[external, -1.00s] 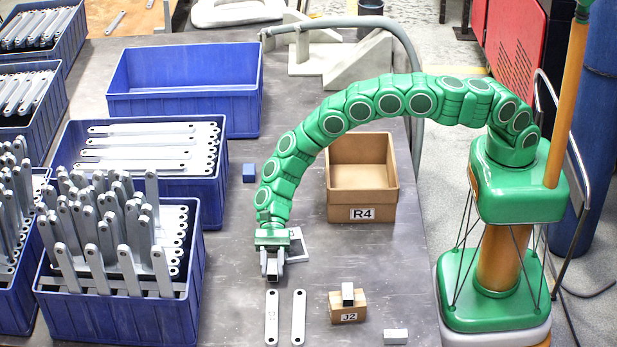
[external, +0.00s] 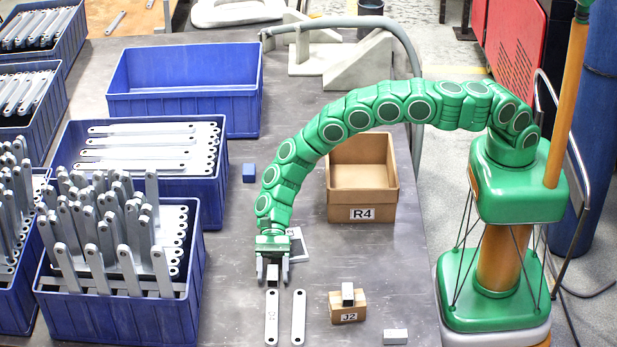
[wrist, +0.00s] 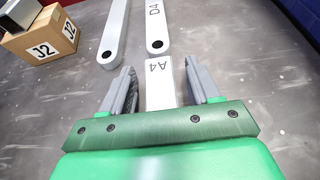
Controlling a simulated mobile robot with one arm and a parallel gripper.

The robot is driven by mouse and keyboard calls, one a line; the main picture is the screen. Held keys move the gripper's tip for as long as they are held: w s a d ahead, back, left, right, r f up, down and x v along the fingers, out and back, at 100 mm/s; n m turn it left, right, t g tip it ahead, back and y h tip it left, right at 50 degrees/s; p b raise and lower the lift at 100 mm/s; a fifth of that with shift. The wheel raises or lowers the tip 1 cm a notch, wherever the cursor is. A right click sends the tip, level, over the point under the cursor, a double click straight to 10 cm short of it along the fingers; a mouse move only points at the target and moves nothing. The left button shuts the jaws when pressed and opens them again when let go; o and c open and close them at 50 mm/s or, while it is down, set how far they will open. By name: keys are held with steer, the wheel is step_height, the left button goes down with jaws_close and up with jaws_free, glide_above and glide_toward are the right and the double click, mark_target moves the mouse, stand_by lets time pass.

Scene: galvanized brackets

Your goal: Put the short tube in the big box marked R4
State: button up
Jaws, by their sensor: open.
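My gripper (external: 272,272) points down over the table, its two fingers spread apart. A light grey piece marked A4 (wrist: 160,85) lies between the fingers, with gaps on both sides in the wrist view. It looks like a short block or tube; the gripper partly hides it (external: 272,274). Another short grey square tube (external: 348,294) with a dark open end sits on the small cardboard box marked J2 (external: 347,314). I cannot tell which piece the task means. The big cardboard box marked R4 (external: 362,214) stands open and looks empty, behind and to the right of my gripper.
Two flat bars lie in front of my gripper, one marked D4 (wrist: 157,25) and one beside it (external: 298,318). A white block (external: 396,336), a blue block (external: 249,172) and a pale bracket (external: 298,244) lie on the table. Blue crates (external: 120,318) of metal bars fill the left.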

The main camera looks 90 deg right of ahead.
steer(key=shift+r, duration=0.1)
steer(key=shift+d+r, duration=0.15)
steer(key=shift+d, duration=0.1)
steer(key=v, duration=1.1)
steer(key=shift+d+r, duration=0.15)
steer(key=shift+d, duration=0.05)
